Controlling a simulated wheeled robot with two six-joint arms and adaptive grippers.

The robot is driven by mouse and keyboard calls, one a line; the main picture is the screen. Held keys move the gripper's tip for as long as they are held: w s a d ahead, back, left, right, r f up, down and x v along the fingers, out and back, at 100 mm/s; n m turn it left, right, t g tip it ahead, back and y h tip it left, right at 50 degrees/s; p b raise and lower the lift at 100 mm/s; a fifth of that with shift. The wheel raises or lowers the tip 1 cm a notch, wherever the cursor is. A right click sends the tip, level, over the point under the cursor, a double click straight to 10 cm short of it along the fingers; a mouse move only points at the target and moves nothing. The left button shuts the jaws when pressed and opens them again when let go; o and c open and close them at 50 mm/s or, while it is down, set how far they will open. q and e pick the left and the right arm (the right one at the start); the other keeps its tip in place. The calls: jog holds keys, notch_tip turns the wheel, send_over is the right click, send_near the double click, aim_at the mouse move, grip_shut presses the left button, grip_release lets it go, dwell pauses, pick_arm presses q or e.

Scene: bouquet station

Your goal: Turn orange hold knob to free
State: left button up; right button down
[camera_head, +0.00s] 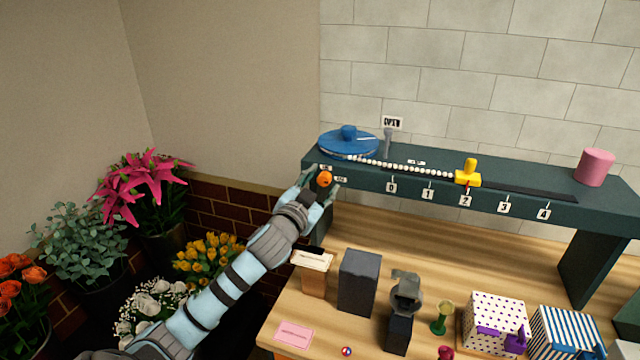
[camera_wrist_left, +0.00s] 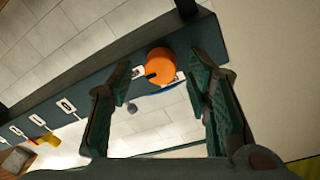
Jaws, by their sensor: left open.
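The orange hold knob (camera_head: 324,179) sits on the front face of the dark teal shelf (camera_head: 361,184), near its left end. In the left wrist view the round orange knob (camera_wrist_left: 161,66) has a dark mark at its left side and small white labels beside it, too small to read. My left gripper (camera_head: 322,182) is open at the knob, with one finger on each side of it. In the left wrist view its two fingers (camera_wrist_left: 165,85) stand apart, and I see gaps between them and the knob. My right gripper is not in view.
On the shelf are a blue disc (camera_head: 348,143), a beaded chain, a yellow slider (camera_head: 467,173) near label 2 and a pink cylinder (camera_head: 595,167). Below, the wooden table (camera_head: 375,346) holds dark blocks and patterned boxes (camera_head: 496,321). Flowers (camera_head: 145,188) stand at left.

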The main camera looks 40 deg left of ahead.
pick_arm(q)
grip_shut()
jog(key=shift+n, duration=0.5)
jog(key=n+b, duration=0.1)
jog(key=n, duration=0.1)
jog(key=shift+f+n, duration=0.1)
jog(key=shift+n, duration=0.3)
jog(key=n+b, duration=0.1)
jog(key=n, duration=0.3)
jog(key=shift+n+y, duration=0.3)
jog(key=n+b, duration=0.3)
jog(key=n, duration=0.2)
jog(key=shift+f+n+y, duration=0.1)
jog(key=shift+n+y, duration=0.2)
jog(key=shift+n, duration=0.1)
jog(key=n+b, duration=0.2)
jog(key=n, duration=0.2)
jog(key=shift+n, duration=0.4)
